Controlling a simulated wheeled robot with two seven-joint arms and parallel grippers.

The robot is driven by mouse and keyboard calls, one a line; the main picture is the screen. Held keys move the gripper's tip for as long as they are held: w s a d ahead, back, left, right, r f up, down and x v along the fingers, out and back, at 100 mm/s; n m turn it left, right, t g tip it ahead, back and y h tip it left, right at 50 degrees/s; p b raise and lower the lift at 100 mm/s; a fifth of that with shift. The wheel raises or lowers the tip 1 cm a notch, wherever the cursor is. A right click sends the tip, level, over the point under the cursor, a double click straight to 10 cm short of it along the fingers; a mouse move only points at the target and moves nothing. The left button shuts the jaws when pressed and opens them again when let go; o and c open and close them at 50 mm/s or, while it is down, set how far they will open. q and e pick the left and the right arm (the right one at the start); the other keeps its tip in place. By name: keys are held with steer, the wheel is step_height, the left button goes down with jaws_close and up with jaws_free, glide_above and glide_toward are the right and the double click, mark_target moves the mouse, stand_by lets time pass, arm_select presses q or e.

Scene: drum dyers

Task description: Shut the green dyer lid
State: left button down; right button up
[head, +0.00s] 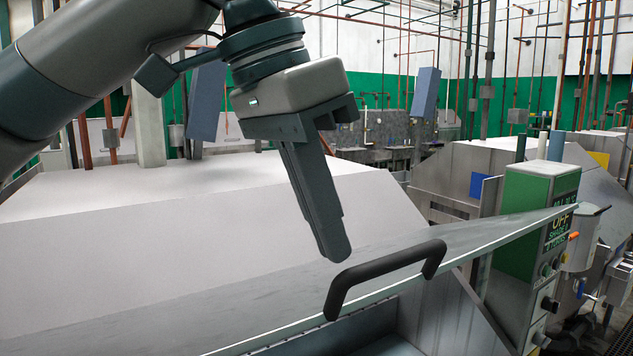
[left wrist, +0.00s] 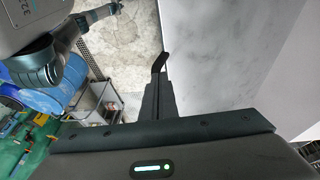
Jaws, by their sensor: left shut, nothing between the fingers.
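The dyer lid (head: 270,292) is a grey metal sheet, tilted up, with an open gap below its front edge. A black bar handle (head: 385,268) stands on that edge. The control box (head: 520,225) at its right is green; the lid itself looks grey. My left gripper (head: 338,255) points down, shut and empty, with its tips just above and left of the handle. Contact cannot be told. In the left wrist view the lid (left wrist: 235,60) fills the right side, and the handle (left wrist: 160,62) shows dark beyond the fingers. My other arm shows at the upper left there, its gripper small and unclear.
The dyer's large pale hood (head: 190,205) lies behind the lid. More dyers (head: 455,180) and many pipes stand farther back at the right. In the left wrist view, blue drums (left wrist: 45,100) and a grey cart (left wrist: 100,100) stand on the floor at the left.

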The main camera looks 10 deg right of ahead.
arm_select(q)
steer(key=shift+s+d+f, duration=0.1)
steer(key=shift+s+f, duration=0.15)
steer(key=shift+f, duration=0.35)
steer(key=shift+f, duration=0.1)
